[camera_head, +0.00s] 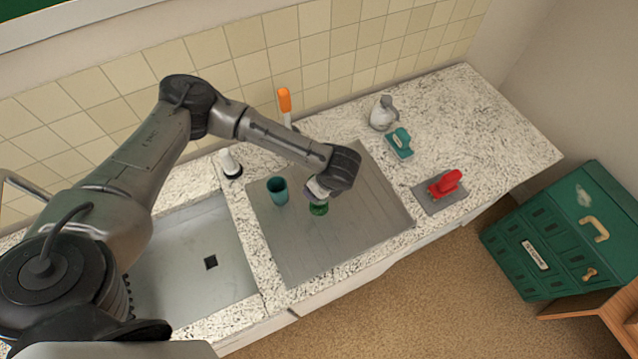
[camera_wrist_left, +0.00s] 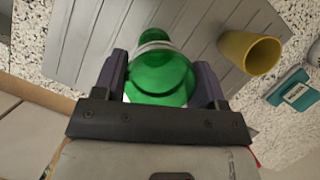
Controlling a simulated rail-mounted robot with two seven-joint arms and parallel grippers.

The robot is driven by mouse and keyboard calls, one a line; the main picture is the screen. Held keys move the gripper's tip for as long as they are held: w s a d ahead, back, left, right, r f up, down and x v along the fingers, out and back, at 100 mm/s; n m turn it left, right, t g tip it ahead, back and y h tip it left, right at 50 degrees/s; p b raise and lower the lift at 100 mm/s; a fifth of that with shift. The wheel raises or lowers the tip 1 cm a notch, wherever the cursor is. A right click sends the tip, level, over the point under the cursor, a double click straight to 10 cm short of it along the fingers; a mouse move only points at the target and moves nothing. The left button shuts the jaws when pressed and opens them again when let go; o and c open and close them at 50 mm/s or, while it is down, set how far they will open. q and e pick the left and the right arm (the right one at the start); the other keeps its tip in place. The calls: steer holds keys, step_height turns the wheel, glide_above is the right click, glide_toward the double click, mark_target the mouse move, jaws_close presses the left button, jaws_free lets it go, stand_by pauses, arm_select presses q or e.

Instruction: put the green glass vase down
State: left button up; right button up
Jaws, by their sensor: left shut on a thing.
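The green glass vase (camera_head: 319,209) is between the fingers of my left gripper (camera_head: 318,190), over the grey ribbed drainboard (camera_head: 300,249). In the left wrist view, the round green vase (camera_wrist_left: 160,78) fills the space between the two fingers of my left gripper (camera_wrist_left: 163,84), which is shut on it. The gripper hides part of the vase in the head view. I cannot tell whether its base touches the drainboard. My right gripper is not in view.
A teal cup (camera_head: 277,192) stands left of the vase. A yellow cup (camera_wrist_left: 248,53) is near the gripper, hidden in the head view. A jug (camera_head: 382,113), teal object (camera_head: 399,143) and red object (camera_head: 446,183) are farther right. The drainboard's front part is clear.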

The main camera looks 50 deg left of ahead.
arm_select(q)
steer(key=shift+f, duration=0.3)
steer(key=o, duration=1.5)
